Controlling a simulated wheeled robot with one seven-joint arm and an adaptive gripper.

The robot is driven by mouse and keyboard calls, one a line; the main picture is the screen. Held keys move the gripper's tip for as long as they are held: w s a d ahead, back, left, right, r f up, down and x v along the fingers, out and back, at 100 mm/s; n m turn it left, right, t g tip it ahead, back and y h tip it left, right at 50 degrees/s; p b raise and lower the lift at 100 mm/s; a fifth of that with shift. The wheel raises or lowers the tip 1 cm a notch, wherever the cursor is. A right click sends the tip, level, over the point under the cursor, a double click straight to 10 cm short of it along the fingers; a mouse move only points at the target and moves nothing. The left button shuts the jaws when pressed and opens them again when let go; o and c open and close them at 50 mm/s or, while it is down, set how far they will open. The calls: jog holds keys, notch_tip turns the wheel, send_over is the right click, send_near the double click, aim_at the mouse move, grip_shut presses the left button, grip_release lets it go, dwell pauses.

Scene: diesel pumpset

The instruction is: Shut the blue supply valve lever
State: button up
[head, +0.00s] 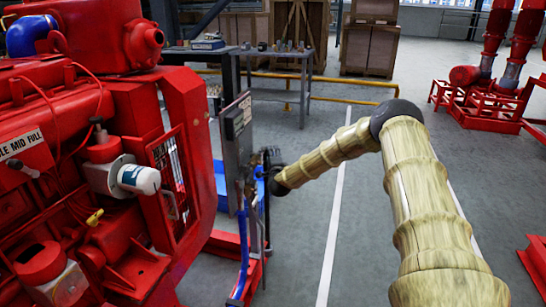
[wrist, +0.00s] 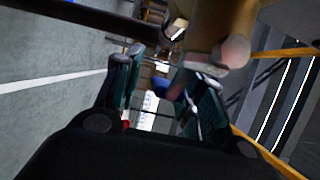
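My gripper (head: 266,168) is at the end of my sleeved arm, beside the grey panel stand in the head view. It is small and dark there. In the wrist view my gripper (wrist: 163,72) has its two fingers apart. A small blue piece (wrist: 162,87) shows between the fingers; I cannot tell whether it is the valve lever or whether it touches a finger. A tan cylinder (wrist: 222,35) is close above the right finger. In the head view a blue upright bar (head: 243,245) stands below my gripper; I cannot tell whether it is the lever.
The red engine (head: 110,150) fills the left side. The grey panel stand (head: 236,135) is between it and my gripper. A workbench (head: 280,55) and wooden crates (head: 370,45) stand behind. Red pump equipment (head: 480,95) is at the right. Grey floor around the white line is clear.

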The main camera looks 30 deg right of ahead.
grip_shut()
